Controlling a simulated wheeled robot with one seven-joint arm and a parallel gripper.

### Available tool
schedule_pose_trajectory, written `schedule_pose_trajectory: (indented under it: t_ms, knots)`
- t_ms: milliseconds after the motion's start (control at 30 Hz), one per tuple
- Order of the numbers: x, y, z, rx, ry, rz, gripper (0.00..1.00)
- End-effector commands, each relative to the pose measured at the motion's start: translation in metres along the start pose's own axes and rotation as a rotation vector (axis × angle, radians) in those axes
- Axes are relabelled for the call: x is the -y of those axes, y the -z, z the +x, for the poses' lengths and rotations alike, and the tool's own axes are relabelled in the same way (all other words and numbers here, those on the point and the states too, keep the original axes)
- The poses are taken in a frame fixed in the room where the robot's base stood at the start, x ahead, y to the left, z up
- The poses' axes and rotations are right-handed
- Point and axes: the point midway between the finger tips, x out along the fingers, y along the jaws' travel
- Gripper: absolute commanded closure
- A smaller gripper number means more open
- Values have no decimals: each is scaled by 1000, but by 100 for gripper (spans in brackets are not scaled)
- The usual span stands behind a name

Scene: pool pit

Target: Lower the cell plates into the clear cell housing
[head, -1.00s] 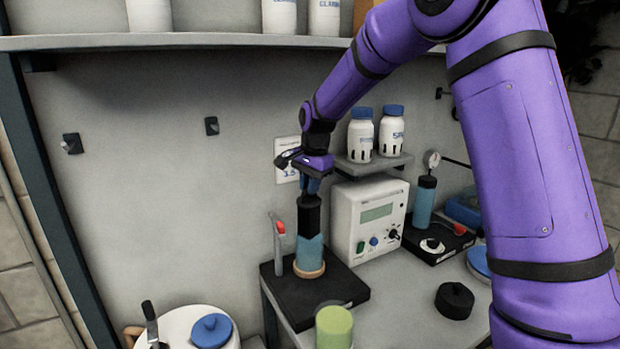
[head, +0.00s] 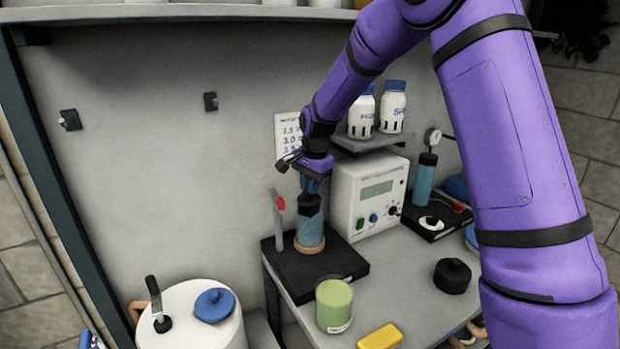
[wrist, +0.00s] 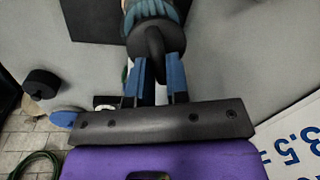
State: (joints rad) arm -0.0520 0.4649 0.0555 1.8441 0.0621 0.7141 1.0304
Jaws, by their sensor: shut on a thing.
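The clear cell housing (head: 310,232) is a blue-tinted cylinder standing upright on a tan ring on a black base plate (head: 335,268). My gripper (head: 312,186) is directly above it, pointing down. It is shut on the dark knob on top of the cell plates (head: 309,205); the knob (wrist: 149,42) shows between the blue fingers (wrist: 155,78) in the wrist view. The dark cap of the cell plates is at the housing's top, in line with it. The plates below the cap are hidden, and I cannot tell whether the cap touches the rim.
A lever with a red part (head: 279,205) stands close left of the housing. A white control box (head: 370,197) is close right, under a shelf with two bottles (head: 392,108).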

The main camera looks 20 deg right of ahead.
Motion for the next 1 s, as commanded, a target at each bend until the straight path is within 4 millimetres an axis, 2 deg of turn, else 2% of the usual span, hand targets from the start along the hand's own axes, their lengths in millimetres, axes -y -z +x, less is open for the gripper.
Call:
schedule_pose_trajectory:
  t_ms: [500,1000]
  knots:
    - [-4,0,32,0,0,1,100]
    - [-5,0,38,0,0,1,100]
